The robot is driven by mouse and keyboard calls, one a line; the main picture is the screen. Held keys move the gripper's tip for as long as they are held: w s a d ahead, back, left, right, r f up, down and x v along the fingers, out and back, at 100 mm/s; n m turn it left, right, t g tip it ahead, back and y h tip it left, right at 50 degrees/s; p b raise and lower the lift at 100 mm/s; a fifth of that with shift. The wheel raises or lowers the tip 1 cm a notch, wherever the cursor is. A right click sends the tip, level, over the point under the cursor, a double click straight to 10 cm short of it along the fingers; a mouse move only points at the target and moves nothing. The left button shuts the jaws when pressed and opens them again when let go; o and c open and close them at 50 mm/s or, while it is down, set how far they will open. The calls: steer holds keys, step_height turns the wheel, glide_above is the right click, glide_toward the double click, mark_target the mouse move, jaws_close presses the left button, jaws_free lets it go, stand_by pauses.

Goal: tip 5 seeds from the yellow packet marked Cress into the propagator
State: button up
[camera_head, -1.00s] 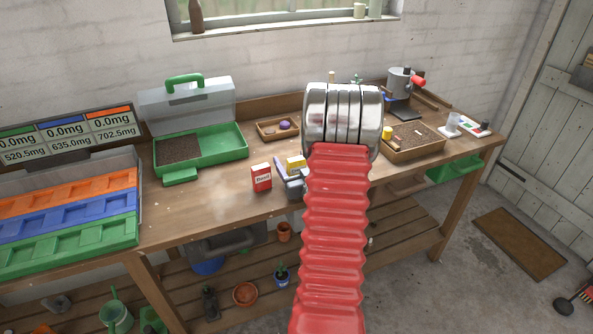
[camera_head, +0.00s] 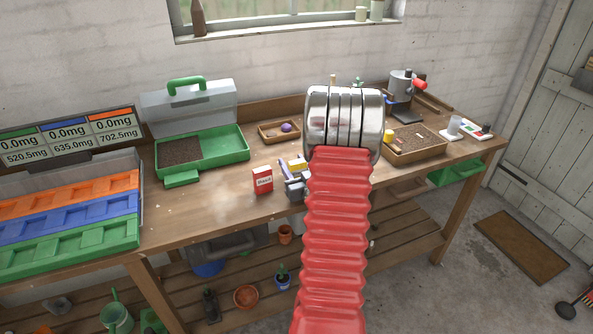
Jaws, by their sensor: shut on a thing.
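The yellow packet (camera_head: 298,164) shows just left of my red arm, above the bench top; its marking is too small to read. My gripper (camera_head: 289,172) is shut on this packet, and my arm hides part of both. I cannot tell how high the packet is held. The propagator is a green tray (camera_head: 228,154) at the back left of the bench, with dark soil (camera_head: 181,151) in its left part. Its clear lid (camera_head: 190,108) with a green handle stands raised behind it. The packet is to the right of the propagator, apart from it.
A red and white packet (camera_head: 263,180) stands on the bench left of my gripper. A small wooden tray (camera_head: 268,136) is behind. Orange, blue and green trays (camera_head: 75,192) and a mass display (camera_head: 69,133) are at left. A wooden soil tray (camera_head: 421,155) is right of my arm.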

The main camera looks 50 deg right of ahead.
step_height(320, 180, up, 10)
stand_by(0.7)
stand_by(0.5)
